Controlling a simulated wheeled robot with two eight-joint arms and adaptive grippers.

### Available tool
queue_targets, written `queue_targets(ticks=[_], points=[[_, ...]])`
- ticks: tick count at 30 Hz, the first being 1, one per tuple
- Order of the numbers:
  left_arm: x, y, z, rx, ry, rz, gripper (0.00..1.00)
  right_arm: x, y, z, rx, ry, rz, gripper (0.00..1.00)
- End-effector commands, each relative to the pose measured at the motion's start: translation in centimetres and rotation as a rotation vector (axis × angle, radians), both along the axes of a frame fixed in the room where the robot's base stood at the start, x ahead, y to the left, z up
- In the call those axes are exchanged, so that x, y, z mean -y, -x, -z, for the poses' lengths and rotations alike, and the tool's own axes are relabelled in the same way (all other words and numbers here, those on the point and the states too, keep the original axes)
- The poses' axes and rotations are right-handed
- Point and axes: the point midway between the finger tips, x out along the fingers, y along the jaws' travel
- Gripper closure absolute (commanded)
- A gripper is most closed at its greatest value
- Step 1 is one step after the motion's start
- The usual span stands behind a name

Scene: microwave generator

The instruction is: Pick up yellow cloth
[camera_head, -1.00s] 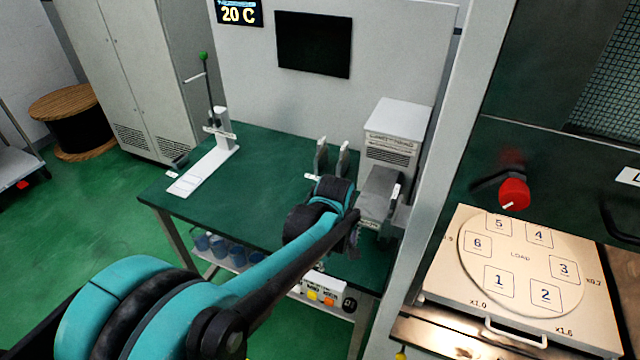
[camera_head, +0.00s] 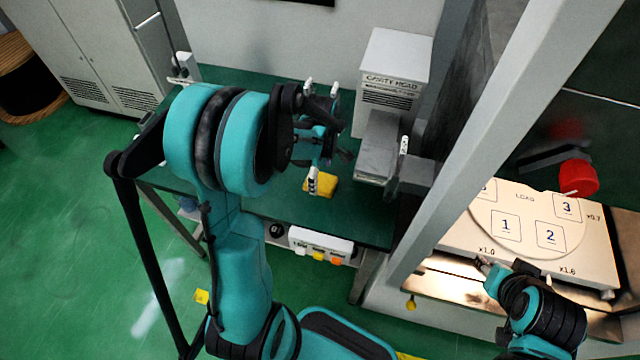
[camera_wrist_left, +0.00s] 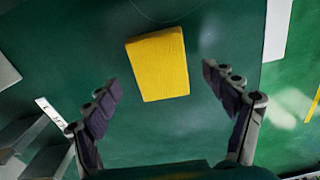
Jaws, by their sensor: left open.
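The yellow cloth (camera_head: 322,185) is a thick rectangular pad lying on the green tabletop (camera_head: 290,208), just in front of my left gripper in the head view. The cloth (camera_wrist_left: 160,65) lies flat, slightly tilted, at the upper middle of the left wrist view. My left gripper (camera_head: 328,148) hangs over the table near the cloth. In the wrist view its fingers (camera_wrist_left: 162,80) are spread wide and empty, one on each side of the cloth's near end, not touching it. My right gripper (camera_head: 486,266) is small and partly hidden at the lower right, near the load plate; its jaws are unclear.
A grey box unit (camera_head: 380,140) in front of a white cabinet (camera_head: 397,60) stands right of the cloth. A white button panel (camera_head: 320,243) sits below the table's front edge. The numbered load plate (camera_head: 580,255) and a metal frame post (camera_head: 490,140) are at the right.

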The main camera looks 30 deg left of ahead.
Motion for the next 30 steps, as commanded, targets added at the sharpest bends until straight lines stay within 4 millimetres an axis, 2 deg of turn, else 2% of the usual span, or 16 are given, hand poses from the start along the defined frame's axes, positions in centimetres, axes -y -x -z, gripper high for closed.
queue_targets(ticks=[1, 3, 10, 11, 15, 16, 26, 30], points=[[0.0, 0.0, 1.2, 0.0, 0.0, 0.0, 0.16, 0.0, 0.0, 0.7, 0.0, 0.0, 0.0, 0.6], [0.0, 0.0, 2.0, 0.0, 0.0, 0.0, 0.16, 0.0, 0.0, 1.0, 0.0, 0.0, 0.0, 0.6], [0.0, 0.0, 2.2, 0.0, 0.0, 0.0, 0.16, 0.0, 0.0, 0.9, 0.0, 0.0, 0.0, 0.6], [0.0, 0.0, 2.2, 0.0, 0.0, 0.0, 0.18, 0.0, 0.0, 0.9, 0.0, 0.0, 0.0, 0.6], [0.0, 0.0, 2.1, 0.0, 0.0, 0.0, 0.55, 0.0, 0.0, 0.9, 0.0, 0.0, 0.0, 0.6], [0.0, 0.0, 2.1, 0.0, 0.0, 0.0, 0.59, 0.0, 0.0, 0.9, 0.0, 0.0, 0.0, 0.6], [0.0, 0.0, 2.0, 0.0, 0.0, 0.0, 0.59, 0.0, 0.0, 0.8, 0.0, 0.0, 0.0, 0.6], [0.0, 0.1, 0.5, 0.0, 0.0, 0.0, 0.59, 0.0, 0.0, 0.1, 0.0, 0.0, 0.0, 0.6]])
